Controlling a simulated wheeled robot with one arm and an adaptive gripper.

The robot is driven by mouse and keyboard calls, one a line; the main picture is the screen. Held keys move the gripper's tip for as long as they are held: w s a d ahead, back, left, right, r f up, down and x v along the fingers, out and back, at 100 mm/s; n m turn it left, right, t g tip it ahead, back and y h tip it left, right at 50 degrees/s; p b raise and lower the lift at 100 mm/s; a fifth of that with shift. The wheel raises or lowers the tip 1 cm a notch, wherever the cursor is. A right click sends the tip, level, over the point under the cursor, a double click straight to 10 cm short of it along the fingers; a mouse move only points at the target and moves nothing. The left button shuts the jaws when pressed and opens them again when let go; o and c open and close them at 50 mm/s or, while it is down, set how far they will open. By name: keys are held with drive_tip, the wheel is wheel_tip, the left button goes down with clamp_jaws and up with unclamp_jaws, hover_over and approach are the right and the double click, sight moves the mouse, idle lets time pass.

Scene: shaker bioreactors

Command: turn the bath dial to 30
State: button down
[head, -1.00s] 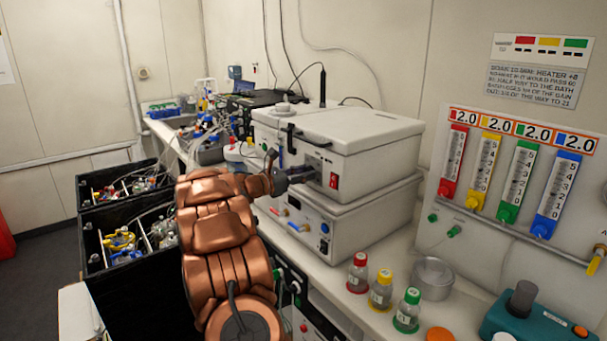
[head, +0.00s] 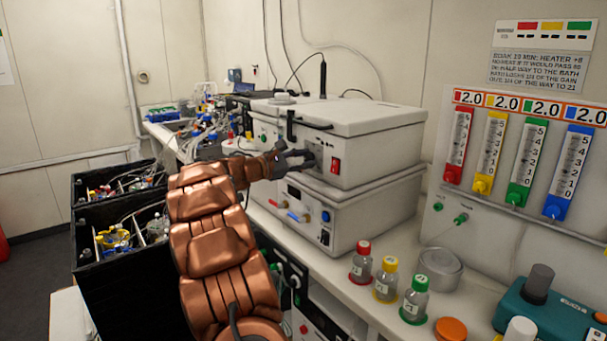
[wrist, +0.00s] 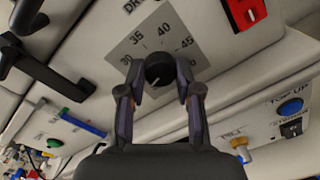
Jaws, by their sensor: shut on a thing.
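The bath dial is a round black knob (wrist: 158,68) on a grey scale plate (wrist: 180,22) in the wrist view. The plate carries numbers from 30 at the left, over 40, to the 45 side at the right. My gripper (wrist: 160,76) has its two fingers on either side of the knob and is shut on it. A pale line shows on the knob, but I cannot tell which number it points at. In the head view my gripper (head: 308,160) is at the front of the upper white box (head: 375,155), and its fingers largely hide the dial.
A red switch (head: 336,165) sits right of the dial. A black handle (head: 291,125) stands out above it. The lower unit (head: 345,220) has a blue button (head: 326,216).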

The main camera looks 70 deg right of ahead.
drive_tip(key=m+b, duration=0.1)
drive_tip(key=b, duration=0.1)
drive_tip(key=m+b, duration=0.3)
drive_tip(key=b, duration=0.1)
drive_tip(key=shift+f+m, duration=0.25)
drive_tip(key=shift+m, duration=0.05)
drive_tip(key=m+b, duration=0.3)
drive_tip(key=b, duration=0.2)
drive_tip(key=shift+m+t+b, duration=0.4)
drive_tip(key=shift+m+b, duration=0.8)
drive_tip(key=shift+r+m+b, duration=0.25)
drive_tip(key=shift+m+b, duration=0.45)
drive_tip(key=shift+b, duration=0.1)
drive_tip(key=c, duration=0.8)
unclamp_jaws()
